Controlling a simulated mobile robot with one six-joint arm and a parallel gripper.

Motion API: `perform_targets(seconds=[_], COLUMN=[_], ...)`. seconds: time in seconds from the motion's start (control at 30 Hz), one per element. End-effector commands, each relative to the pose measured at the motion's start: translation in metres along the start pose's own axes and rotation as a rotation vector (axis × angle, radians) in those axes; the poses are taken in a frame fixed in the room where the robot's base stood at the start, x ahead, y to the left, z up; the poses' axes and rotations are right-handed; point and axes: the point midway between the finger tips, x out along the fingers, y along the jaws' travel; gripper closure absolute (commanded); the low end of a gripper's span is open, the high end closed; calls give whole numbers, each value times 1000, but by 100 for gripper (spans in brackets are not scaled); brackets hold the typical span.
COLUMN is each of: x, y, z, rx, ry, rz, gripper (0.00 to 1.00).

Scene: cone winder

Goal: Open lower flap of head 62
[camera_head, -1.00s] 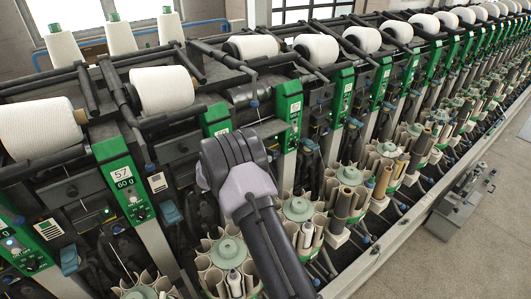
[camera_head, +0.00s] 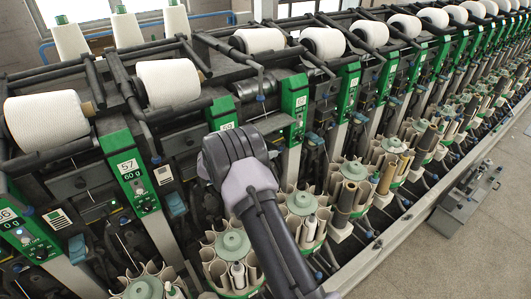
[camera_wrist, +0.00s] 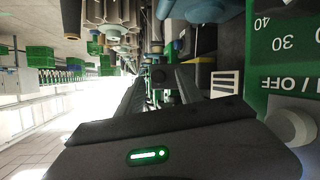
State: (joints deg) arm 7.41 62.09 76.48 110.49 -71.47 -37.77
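The cone winder's row of heads runs from front left to back right in the head view. Green plates reading 56 (camera_head: 18,228) and 57 (camera_head: 130,172) are at the left. Number plates farther right are too small to read, so I cannot tell which is head 62 or pick out its lower flap. My arm reaches up into the middle of the head view, hiding part of a head. In the wrist view, my gripper (camera_wrist: 165,95) shows as a dark body with a green light, beside a green control panel (camera_wrist: 290,55).
White yarn cones (camera_head: 168,83) lie along the top of the machine. Round bobbin magazines (camera_head: 232,247) with tubes stick out along its front, below the heads. A grey metal box (camera_head: 468,200) stands on the floor at right, where the floor is otherwise open.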

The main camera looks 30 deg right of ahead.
Motion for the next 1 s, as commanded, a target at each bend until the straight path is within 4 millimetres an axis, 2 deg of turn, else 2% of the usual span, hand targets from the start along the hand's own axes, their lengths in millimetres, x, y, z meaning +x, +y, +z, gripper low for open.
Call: perform_targets(seconds=[0.13, 0.27, 0.6, 0.7, 0.83, 1.0], x=[-3, -24, -127, -150, -168, -175], y=[0, -1, -1, 0, 0, 0], z=[0, -1, -2, -1, -1, 0], rx=[-1, -3, -2, -1, 0, -1], ry=[-1, -1, 0, 0, 0, 0], rz=[0, -2, -4, -3, -2, 0], gripper=[57, 57, 57, 57, 57, 57])
